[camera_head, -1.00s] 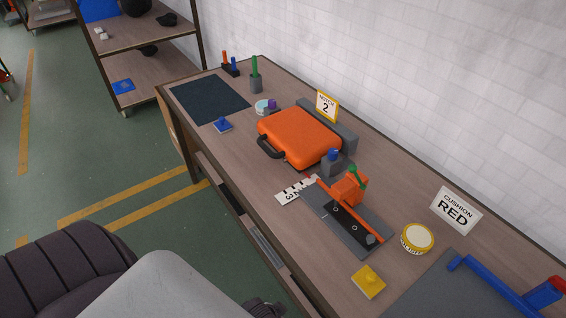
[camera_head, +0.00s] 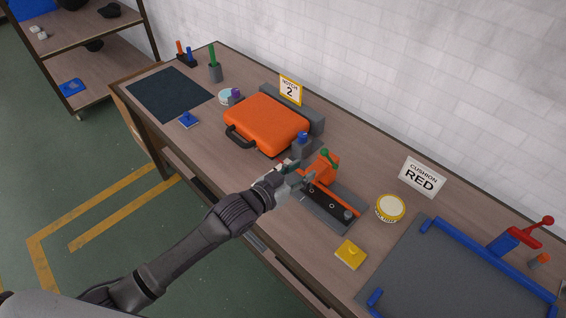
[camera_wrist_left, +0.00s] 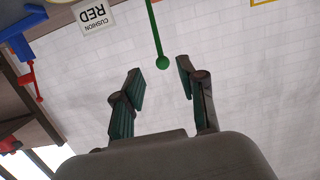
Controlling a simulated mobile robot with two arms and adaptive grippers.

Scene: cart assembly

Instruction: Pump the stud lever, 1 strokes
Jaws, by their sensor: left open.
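The stud lever is a green rod with a ball end (camera_head: 327,155). It rises from an orange block (camera_head: 322,171) on a dark grey base (camera_head: 342,212) on the bench. My left gripper (camera_head: 306,173) is open and empty, just left of the orange block. In the left wrist view the green lever (camera_wrist_left: 156,30) appears between the two spread fingers (camera_wrist_left: 160,68), its ball end near the fingertips. I cannot tell how far ahead of the fingers it is. My arm hides the base's left end. My right gripper is not in view.
An orange case (camera_head: 266,124) and a grey-blue post (camera_head: 302,143) stand behind the gripper. A grey panel with blue rails (camera_head: 440,280) lies at the front right.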

